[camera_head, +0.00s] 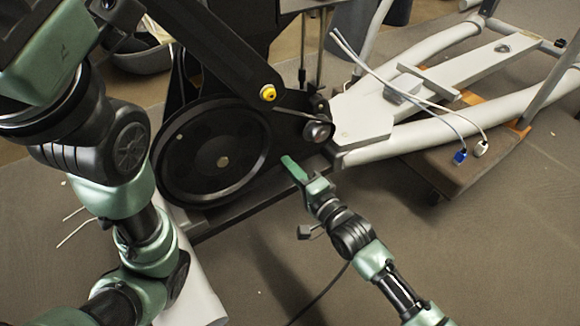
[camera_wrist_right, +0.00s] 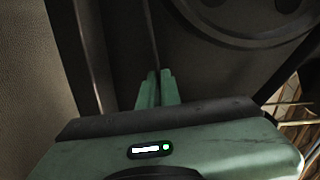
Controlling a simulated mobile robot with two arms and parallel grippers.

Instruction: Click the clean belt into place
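A large black pulley wheel (camera_head: 212,152) is mounted on the machine's black frame. A small metal roller (camera_head: 318,131) sits to its right, below a yellow bolt (camera_head: 268,93). A thin light strip (camera_head: 292,112) runs from near the bolt toward the roller; I cannot tell whether it is the belt. My right gripper (camera_head: 290,165) is below and right of the wheel, close to the base rail. In the right wrist view its two fingers (camera_wrist_right: 157,88) are together with nothing visible between them, and part of the wheel (camera_wrist_right: 245,18) lies beyond. My left arm shows at left; its gripper is out of view.
White frame tubes (camera_head: 440,125) rest on a wooden dolly (camera_head: 455,165) at right. Two cables with a blue connector (camera_head: 460,157) and a white connector (camera_head: 481,148) hang over them. The grey floor in front is mostly open.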

